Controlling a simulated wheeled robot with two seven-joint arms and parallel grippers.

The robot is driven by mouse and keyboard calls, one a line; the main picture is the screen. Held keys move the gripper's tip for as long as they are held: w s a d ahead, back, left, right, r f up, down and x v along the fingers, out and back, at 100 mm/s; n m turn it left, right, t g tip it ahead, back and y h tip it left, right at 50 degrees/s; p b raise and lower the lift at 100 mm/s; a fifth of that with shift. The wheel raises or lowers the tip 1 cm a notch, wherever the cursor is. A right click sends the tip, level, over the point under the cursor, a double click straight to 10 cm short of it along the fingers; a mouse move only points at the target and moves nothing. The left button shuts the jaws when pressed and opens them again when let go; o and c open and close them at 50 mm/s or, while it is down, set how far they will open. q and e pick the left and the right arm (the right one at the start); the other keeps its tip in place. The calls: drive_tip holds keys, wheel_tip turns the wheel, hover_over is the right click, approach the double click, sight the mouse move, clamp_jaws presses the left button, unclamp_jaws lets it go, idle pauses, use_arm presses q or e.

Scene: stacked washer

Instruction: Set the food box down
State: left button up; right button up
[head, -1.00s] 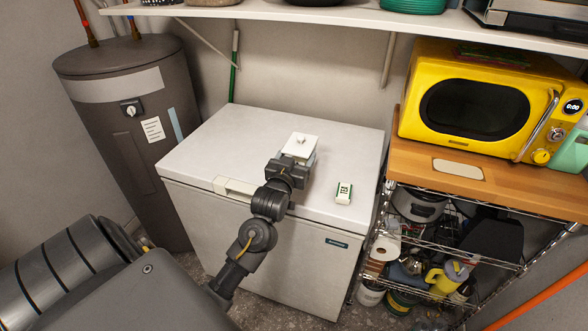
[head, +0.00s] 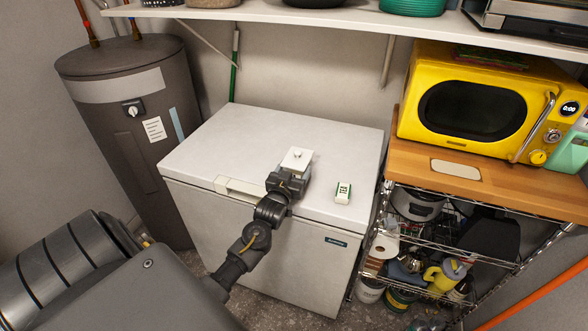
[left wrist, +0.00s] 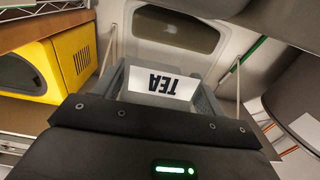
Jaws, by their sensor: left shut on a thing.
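My left gripper (head: 289,180) is shut on a pale box with a white top and a small knob (head: 297,157). The gripper and box are over the front part of the white chest freezer's lid (head: 240,135). I cannot tell whether the box touches the lid. In the left wrist view, a white face marked "TEA", upside down (left wrist: 161,86), shows between the grey fingers. The gripper hides the lower part of the box in the head view. My right gripper is not in view.
A small green and white box (head: 343,193) stands on the lid to the right. A yellow microwave (head: 420,75) sits on a wooden top at right. A grey water heater (head: 100,120) stands at left. A white shelf (head: 330,18) runs above. The lid's back and left are clear.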

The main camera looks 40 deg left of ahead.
use_arm(q)
drive_tip(key=shift+f, duration=0.1)
drive_tip(key=o, duration=1.2)
drive_tip(key=b+v, duration=0.2)
drive_tip(key=v, duration=1)
